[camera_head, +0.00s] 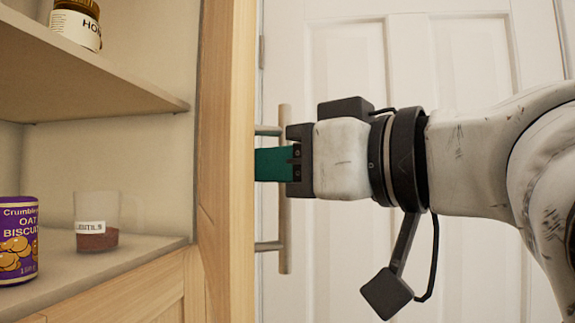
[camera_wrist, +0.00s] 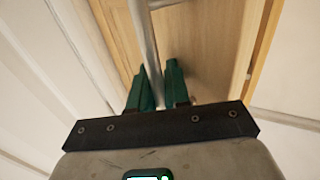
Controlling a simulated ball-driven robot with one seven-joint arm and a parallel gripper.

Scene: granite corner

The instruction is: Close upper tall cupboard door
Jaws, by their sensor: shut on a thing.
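The upper tall cupboard door (camera_head: 243,120) is pale wood. It stands open and shows nearly edge-on in the head view, to the right of the open shelves. Its upright bar handle (camera_head: 285,232) is on the door's right side, joined by two posts. My gripper (camera_head: 274,164) reaches in from the right at the handle's middle. In the wrist view, my gripper's green fingers (camera_wrist: 158,82) are on either side of the handle bar (camera_wrist: 149,50), shut on it. The door's wooden face (camera_wrist: 205,50) lies beyond the fingers. The fingertips are partly hidden by the door edge in the head view.
Open shelves at the left hold a honey jar (camera_head: 76,25) above, and a purple biscuit tin (camera_head: 18,238) and a lentils jar (camera_head: 97,220) below. A white panelled door (camera_head: 345,65) stands behind my arm. A lower wooden cupboard front (camera_head: 130,295) is beneath the shelves.

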